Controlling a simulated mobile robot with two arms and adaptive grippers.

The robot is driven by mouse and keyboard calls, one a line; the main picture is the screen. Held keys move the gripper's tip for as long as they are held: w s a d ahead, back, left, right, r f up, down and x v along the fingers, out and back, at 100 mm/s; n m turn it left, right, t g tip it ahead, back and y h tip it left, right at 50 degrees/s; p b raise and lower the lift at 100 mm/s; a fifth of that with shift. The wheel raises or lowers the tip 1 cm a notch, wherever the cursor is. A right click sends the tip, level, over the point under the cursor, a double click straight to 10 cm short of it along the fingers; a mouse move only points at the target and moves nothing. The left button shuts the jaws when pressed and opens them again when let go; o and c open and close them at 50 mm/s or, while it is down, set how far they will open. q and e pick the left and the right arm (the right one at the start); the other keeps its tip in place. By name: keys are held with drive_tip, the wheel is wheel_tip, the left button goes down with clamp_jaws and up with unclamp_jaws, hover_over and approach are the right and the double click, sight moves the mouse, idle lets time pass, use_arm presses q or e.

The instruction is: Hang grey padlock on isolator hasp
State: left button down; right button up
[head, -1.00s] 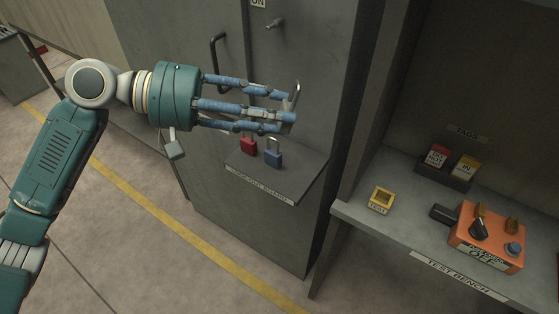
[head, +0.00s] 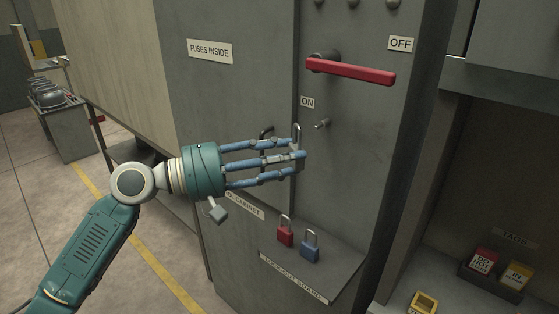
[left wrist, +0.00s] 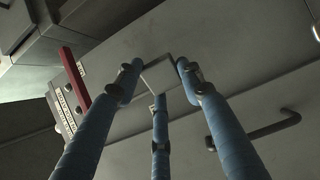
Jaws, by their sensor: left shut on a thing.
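My left gripper (head: 290,159) is shut on the grey padlock, its three blue fingers closed around it. The padlock's shackle (head: 298,132) sticks up above the fingertips; its body is mostly hidden by them. In the left wrist view the grey padlock body (left wrist: 160,74) shows between the fingertips. A small metal fitting on the cabinet door, probably the isolator hasp (head: 322,124), is just right of and slightly above the shackle, with a gap in the picture. The red isolator handle (head: 352,71) lies nearly level, its end by the OFF label. My right gripper is out of view.
A red padlock (head: 285,235) and a blue padlock (head: 310,248) stand on the lock-out board shelf (head: 325,274) below my gripper. A dark door pull (head: 266,134) is behind the fingers. The test bench with tags (head: 497,272) is at right.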

use_arm(q)
drive_tip(key=w+d+f, duration=0.1)
drive_tip(key=w+d, duration=0.3)
drive_tip(key=w, duration=0.1)
drive_tip(key=shift+w+d+f+b, duration=0.15)
drive_tip(key=shift+w+b, duration=0.2)
drive_tip(key=shift+b, duration=0.1)
idle(0.5)
idle(0.5)
drive_tip(key=c, duration=1)
unclamp_jaws()
drive_tip(key=shift+f, duration=0.1)
